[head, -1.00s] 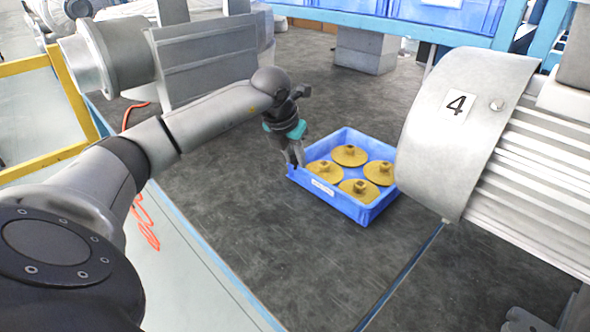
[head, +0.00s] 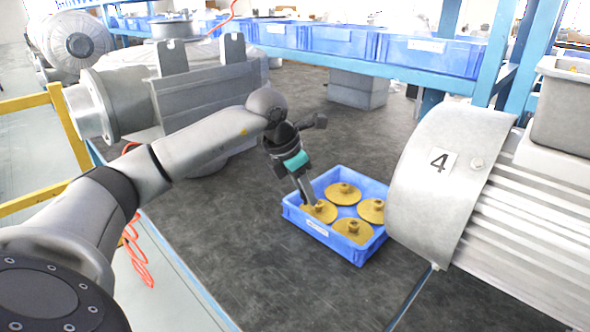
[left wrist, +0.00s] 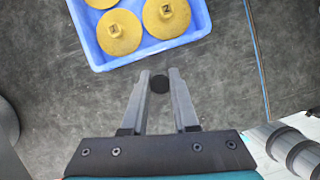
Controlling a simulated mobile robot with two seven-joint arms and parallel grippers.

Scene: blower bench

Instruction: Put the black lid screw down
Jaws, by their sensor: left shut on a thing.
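The black lid screw (left wrist: 159,84) shows in the left wrist view as a small dark round head between the fingertips of my left gripper (left wrist: 159,78). The gripper is shut on it. In the head view my left gripper (head: 309,202) points down, its fingers overlapping the left side of the blue tray in the picture. The screw cannot be made out there. In the left wrist view the fingertips point toward the tray, with dark bench top behind them. Their height above the bench is unclear. My right gripper is not in view.
The blue tray (head: 330,240) holds several yellow discs (head: 353,231). A grey motor housing marked 4 (head: 436,190) stands to its right. Grey machinery (head: 208,95) stands behind my left arm. The dark bench top (head: 250,265) is clear in front and to the left of the tray.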

